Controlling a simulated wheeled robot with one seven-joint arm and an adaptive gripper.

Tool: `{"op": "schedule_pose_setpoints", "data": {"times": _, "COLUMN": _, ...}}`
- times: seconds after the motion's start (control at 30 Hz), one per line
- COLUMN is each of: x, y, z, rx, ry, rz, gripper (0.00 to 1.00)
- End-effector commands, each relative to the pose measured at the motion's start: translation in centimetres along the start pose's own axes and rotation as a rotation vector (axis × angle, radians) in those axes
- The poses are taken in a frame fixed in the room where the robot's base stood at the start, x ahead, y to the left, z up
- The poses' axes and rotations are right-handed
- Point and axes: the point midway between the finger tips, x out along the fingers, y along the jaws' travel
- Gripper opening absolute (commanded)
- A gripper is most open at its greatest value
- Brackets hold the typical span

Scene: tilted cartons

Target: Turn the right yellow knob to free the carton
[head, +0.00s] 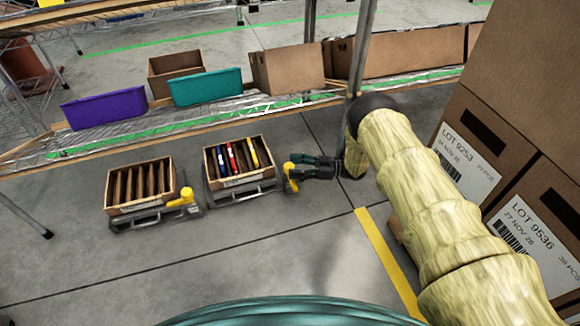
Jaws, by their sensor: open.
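The right carton (213,168) is an open brown box with several coloured items standing in it. It sits tilted on a grey metal stand (245,193). The right yellow knob (290,168) is at the stand's right side. My gripper (296,172) is open, dark with green parts, and points left at the knob. Its fingertips are at the knob, one above and one below; whether they touch it cannot be told. The left carton (112,193) holds dark dividers and sits on a similar stand with its own yellow knob (186,196).
Behind is a wire shelf (130,130) with a purple bin (104,108), a teal bin (206,88) and brown boxes (288,68). Its upright post (362,45) stands behind my arm. Large stacked boxes (520,110) rise close at the right. The floor in front of the stands is clear.

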Motion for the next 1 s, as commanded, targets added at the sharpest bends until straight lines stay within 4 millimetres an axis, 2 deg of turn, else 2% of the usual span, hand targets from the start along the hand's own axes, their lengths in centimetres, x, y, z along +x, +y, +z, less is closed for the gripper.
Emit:
{"op": "schedule_pose_setpoints", "data": {"times": 0.3, "x": -5.9, "y": 0.0, "z": 0.1, "rx": 0.0, "ry": -0.001, "rz": 0.002, "gripper": 0.57}}
{"op": "schedule_pose_setpoints", "data": {"times": 0.5, "x": -8.4, "y": 0.1, "z": 0.0, "rx": -0.001, "ry": -0.001, "rz": 0.001, "gripper": 0.57}}
{"op": "schedule_pose_setpoints", "data": {"times": 0.7, "x": -9.4, "y": 0.0, "z": 0.0, "rx": 0.0, "ry": 0.001, "rz": 0.0, "gripper": 0.57}}
{"op": "schedule_pose_setpoints", "data": {"times": 1.0, "x": -9.5, "y": 0.0, "z": 0.0, "rx": 0.0, "ry": 0.0, "rz": 0.0, "gripper": 0.57}}
